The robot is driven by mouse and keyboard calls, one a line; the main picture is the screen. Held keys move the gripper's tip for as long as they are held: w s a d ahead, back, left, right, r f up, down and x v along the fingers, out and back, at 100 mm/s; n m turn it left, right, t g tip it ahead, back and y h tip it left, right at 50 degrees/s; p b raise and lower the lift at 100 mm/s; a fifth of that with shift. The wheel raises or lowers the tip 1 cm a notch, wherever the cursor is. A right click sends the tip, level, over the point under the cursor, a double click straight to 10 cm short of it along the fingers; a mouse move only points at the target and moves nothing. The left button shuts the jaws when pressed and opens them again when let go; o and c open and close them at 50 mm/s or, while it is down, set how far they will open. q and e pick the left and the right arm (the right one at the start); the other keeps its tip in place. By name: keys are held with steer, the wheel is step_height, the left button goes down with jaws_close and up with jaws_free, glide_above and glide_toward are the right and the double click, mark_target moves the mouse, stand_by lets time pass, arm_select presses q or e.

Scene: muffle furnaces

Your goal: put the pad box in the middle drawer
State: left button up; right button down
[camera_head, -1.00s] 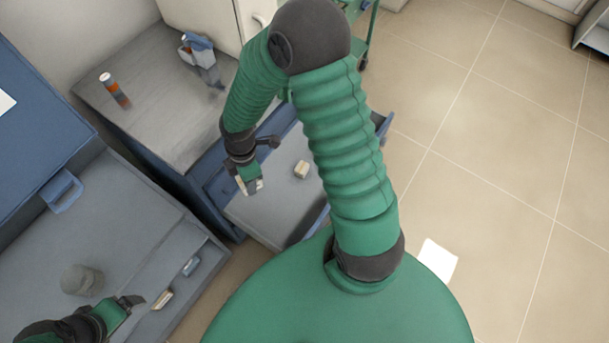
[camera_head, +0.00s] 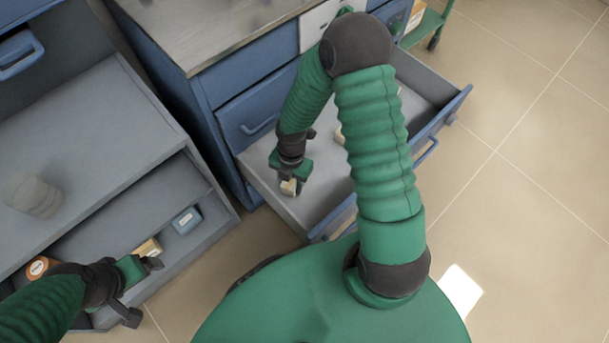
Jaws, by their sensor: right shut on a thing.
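My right gripper (camera_head: 289,187) is shut on a small beige box (camera_head: 288,188), which may be the pad box; its label cannot be read. It holds the box over the left part of an open grey drawer (camera_head: 312,205) in the blue cabinet. Whether the box touches the drawer floor cannot be told. A second pale block (camera_head: 340,135) lies in the drawer, partly hidden by my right arm. My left gripper (camera_head: 152,264) is at the lower left, beside a yellowish box (camera_head: 148,248) in another open drawer; its jaw opening is unclear.
A closed drawer front with a handle (camera_head: 262,126) is above the open drawer. The left drawer also holds a blue-grey box (camera_head: 186,220) and an orange-ended roll (camera_head: 40,267). A grey cylinder (camera_head: 33,194) stands on the shelf above.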

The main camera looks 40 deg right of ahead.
step_height(320, 180, down, 6)
steer(key=b, duration=0.2)
steer(key=shift+f+b, duration=0.1)
steer(key=shift+b, duration=0.3)
steer(key=shift+r, duration=0.2)
steer(key=c, duration=0.8)
jaws_free()
steer(key=shift+f, duration=0.15)
steer(key=shift+c, duration=0.2)
arm_select(q)
steer(key=x, duration=0.3)
steer(key=shift+s+f, duration=0.35)
steer(key=shift+f, duration=0.1)
